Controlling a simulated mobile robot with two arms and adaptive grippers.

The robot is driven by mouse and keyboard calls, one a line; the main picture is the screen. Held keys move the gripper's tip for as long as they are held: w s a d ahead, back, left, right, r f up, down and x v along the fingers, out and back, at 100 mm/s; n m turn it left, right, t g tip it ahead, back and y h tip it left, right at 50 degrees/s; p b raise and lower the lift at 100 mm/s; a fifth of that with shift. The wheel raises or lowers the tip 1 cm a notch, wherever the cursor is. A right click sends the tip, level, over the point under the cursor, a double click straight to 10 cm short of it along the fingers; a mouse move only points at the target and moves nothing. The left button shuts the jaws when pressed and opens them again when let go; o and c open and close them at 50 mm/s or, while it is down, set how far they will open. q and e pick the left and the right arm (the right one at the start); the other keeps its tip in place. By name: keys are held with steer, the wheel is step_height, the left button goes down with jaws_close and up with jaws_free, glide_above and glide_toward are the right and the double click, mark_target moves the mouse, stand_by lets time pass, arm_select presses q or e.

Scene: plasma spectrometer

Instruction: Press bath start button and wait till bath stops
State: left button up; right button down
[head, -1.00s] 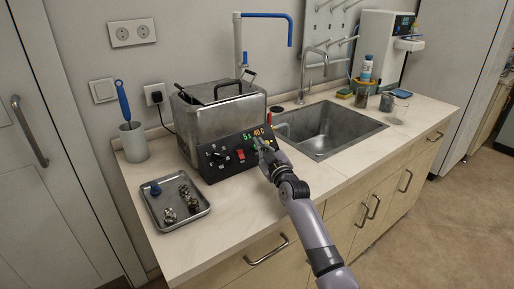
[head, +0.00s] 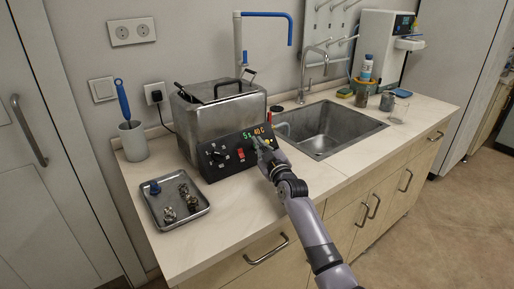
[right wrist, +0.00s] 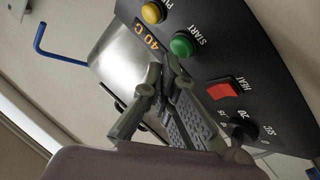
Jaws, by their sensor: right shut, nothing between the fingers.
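The metal bath (head: 222,118) stands on the counter with its black control panel (head: 215,160) facing front. The green START button (right wrist: 182,45) shows in the right wrist view, beside a yellow button (right wrist: 152,12) and the red HEAT switch (right wrist: 222,90). My right gripper (head: 261,143) is shut and empty at the panel's right end. In the right wrist view its fingertips (right wrist: 163,68) are close to the green button; I cannot tell whether they touch it. My left gripper is out of view.
A metal tray (head: 191,222) with small parts lies at the front left of the counter. A cup with a blue-handled tool (head: 133,142) stands left of the bath. The sink (head: 327,128) is to the right. Bare counter lies before the panel.

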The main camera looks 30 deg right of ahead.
steer(key=shift+w+a+f+b, duration=0.2)
steer(key=shift+f+b, duration=0.3)
steer(key=shift+f, duration=0.05)
stand_by(0.8)
steer(key=shift+a+f, duration=0.15)
stand_by(0.8)
steer(key=shift+s+f+p, duration=0.1)
steer(key=shift+f+p, duration=0.05)
steer(key=shift+p, duration=0.35)
steer(key=s+r+p, duration=0.2)
steer(key=s+d+r+p, duration=0.1)
steer(key=s+r+p, duration=0.1)
steer(key=p, duration=0.1)
steer(key=shift+s, duration=0.1)
stand_by(0.4)
steer(key=shift+f, duration=0.1)
stand_by(0.5)
